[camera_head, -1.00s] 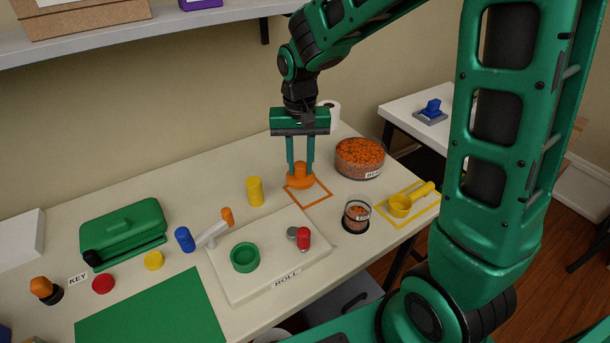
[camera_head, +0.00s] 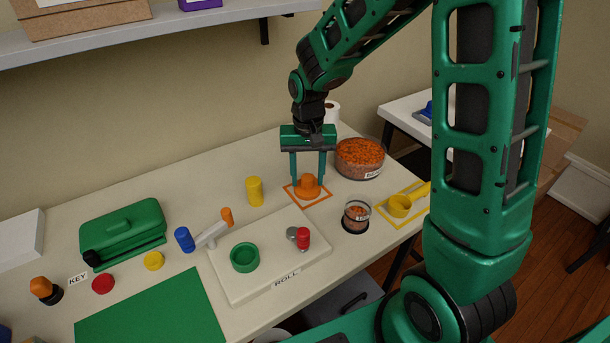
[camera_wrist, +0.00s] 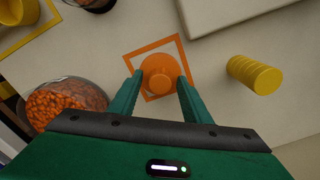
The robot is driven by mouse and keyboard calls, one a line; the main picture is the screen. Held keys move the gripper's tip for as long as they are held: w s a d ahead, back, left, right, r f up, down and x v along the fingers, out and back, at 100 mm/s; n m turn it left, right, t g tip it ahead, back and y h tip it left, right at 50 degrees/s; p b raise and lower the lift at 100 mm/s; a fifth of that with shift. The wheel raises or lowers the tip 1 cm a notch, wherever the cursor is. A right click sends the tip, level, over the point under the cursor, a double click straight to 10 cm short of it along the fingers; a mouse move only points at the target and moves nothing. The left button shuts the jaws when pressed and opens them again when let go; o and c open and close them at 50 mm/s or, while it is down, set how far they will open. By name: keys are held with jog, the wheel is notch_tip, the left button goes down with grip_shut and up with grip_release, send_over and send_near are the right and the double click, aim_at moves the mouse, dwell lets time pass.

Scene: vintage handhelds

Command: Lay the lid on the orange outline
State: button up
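The orange lid (camera_head: 308,187), a disc with a raised knob, lies on the table inside the orange outline (camera_head: 326,195). In the wrist view the lid (camera_wrist: 160,75) sits near the middle of the square outline (camera_wrist: 150,45), with its rim inside the lines that show. My gripper (camera_head: 308,184) points straight down over it. In the wrist view my gripper's fingertips (camera_wrist: 160,78) stand on either side of the lid, with a gap to the knob, so it is open. The near part of the outline is partly hidden by the fingers.
A glass bowl of orange pieces (camera_head: 360,158) stands close right of the outline, and a yellow ribbed cylinder (camera_head: 255,191) to its left. A small jar (camera_head: 356,217), a yellow scoop (camera_head: 399,206) and the white ROLL board (camera_head: 280,271) lie nearer the front.

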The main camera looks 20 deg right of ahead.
aim_at(308, 177)
jog(key=shift+r, duration=0.1)
notch_tip(308, 177, up, 12)
dwell(0.6)
jog(key=s+d+r+m, duration=0.1)
jog(key=s+d+r, duration=0.1)
jog(key=s+d, duration=0.9)
jog(key=s+d+f, duration=0.1)
jog(key=s+d, duration=0.2)
jog(key=s, duration=0.4)
jog(key=s+d+f+m, duration=0.1)
jog(key=s+d, duration=0.2)
jog(key=s, duration=0.5)
jog(key=shift+s+f+m, duration=0.3)
jog(key=shift+w+f, duration=0.25)
jog(key=shift+w, duration=0.4)
